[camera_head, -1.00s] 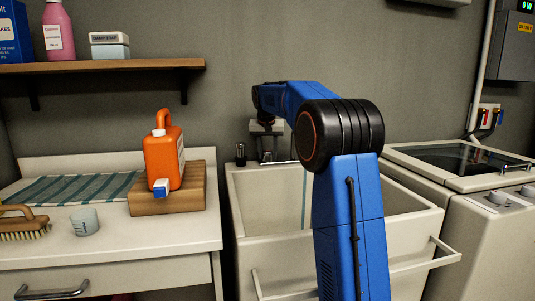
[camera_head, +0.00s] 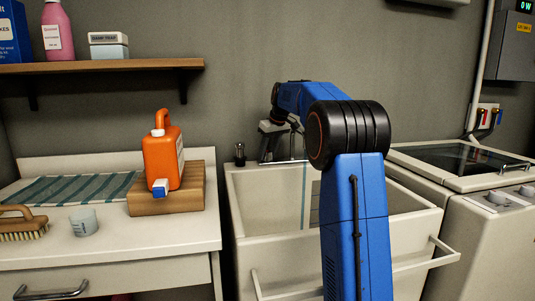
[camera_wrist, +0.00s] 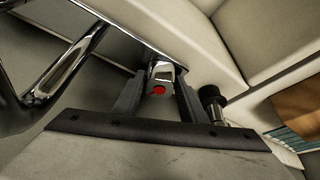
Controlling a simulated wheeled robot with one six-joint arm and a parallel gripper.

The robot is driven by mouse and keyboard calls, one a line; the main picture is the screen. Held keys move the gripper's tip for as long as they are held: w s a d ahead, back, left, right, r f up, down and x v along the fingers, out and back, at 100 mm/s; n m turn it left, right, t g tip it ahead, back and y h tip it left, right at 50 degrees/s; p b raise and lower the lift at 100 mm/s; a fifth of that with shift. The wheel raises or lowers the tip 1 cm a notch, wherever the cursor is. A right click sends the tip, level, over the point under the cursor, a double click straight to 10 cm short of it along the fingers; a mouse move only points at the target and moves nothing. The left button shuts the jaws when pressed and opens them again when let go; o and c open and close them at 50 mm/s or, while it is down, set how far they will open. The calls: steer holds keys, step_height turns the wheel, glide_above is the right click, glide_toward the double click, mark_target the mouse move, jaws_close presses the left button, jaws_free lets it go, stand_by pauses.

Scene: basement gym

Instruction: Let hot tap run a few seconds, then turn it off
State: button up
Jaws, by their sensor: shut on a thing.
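The hot tap's chrome handle with a red dot (camera_wrist: 158,89) sits between the fingers of my gripper (camera_wrist: 157,78) in the wrist view. My gripper is shut on the handle. In the head view my gripper (camera_head: 270,139) is tilted, low against the wall behind the sink, and hides most of the tap. A thin stream of water (camera_head: 304,198) falls into the pale sink (camera_head: 260,205). Chrome tap pipework (camera_wrist: 75,62) shows at the upper left of the wrist view.
A small dark-topped fitting (camera_head: 240,153) stands left of the tap; it is close beside my gripper in the wrist view (camera_wrist: 213,101). An orange jug (camera_head: 163,158) stands on a wooden block (camera_head: 167,203) on the left counter. A washer (camera_head: 470,200) stands right of the sink.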

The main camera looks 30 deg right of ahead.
steer(key=shift+n, duration=0.5)
steer(key=o, duration=1.1)
steer(key=shift+c, duration=0.2)
steer(key=shift+r, duration=0.1)
steer(key=v, duration=1.7)
steer(key=shift+d, duration=0.3)
steer(key=shift+r, duration=0.15)
